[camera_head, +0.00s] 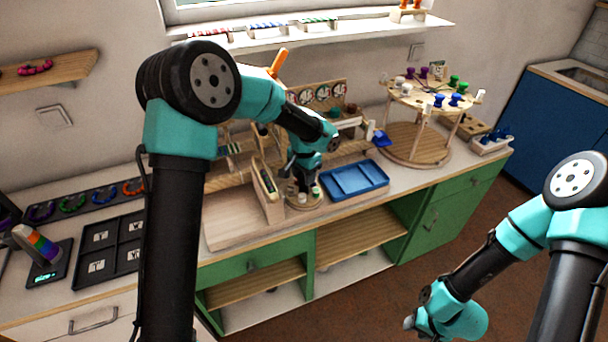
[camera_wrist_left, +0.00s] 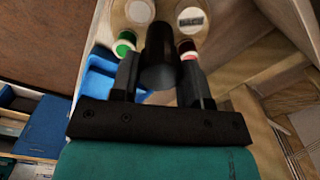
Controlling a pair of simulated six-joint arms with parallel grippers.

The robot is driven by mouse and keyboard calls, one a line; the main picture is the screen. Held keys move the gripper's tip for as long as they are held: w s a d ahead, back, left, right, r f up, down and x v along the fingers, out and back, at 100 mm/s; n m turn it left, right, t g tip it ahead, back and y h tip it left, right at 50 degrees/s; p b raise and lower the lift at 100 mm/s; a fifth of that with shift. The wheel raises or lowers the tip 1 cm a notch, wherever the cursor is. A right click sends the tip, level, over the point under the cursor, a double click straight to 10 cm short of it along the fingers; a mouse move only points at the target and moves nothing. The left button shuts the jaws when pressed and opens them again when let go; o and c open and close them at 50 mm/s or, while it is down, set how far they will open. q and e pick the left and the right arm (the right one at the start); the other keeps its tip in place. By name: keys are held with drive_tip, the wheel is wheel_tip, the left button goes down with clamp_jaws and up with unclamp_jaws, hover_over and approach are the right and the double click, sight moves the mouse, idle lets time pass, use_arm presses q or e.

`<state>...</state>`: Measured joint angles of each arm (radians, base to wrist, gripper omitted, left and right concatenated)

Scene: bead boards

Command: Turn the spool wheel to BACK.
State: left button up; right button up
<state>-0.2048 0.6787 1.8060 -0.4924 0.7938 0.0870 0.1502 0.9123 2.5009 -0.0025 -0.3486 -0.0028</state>
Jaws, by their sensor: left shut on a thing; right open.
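A small round wooden wheel (camera_head: 300,205) with spools on it stands on the counter between a wooden tray and a blue tray. I take it for the spool wheel. My left gripper (camera_head: 304,182) reaches down over it. In the left wrist view its fingers (camera_wrist_left: 160,85) are shut on a dark upright post (camera_wrist_left: 160,50). A green and white spool (camera_wrist_left: 124,43) and a red-rimmed spool (camera_wrist_left: 187,48) flank the post. A pale disc with a dark label (camera_wrist_left: 191,19) lies beyond; I cannot read it surely. My right gripper (camera_head: 410,322) is open, low at the right, away from the counter.
The blue tray (camera_head: 355,180) sits close to the wheel's right, the wooden tray (camera_head: 232,222) to its left. A larger round stand with coloured spools (camera_head: 420,140) is further right. A dark divided tray (camera_head: 112,250) lies at the left.

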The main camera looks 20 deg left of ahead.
use_arm(q)
drive_tip(key=shift+n, duration=1.2)
drive_tip(key=o, duration=0.9)
wheel_tip(320, 180, up, 18)
drive_tip(key=shift+f, duration=0.25)
drive_tip(key=shift+f, duration=0.1)
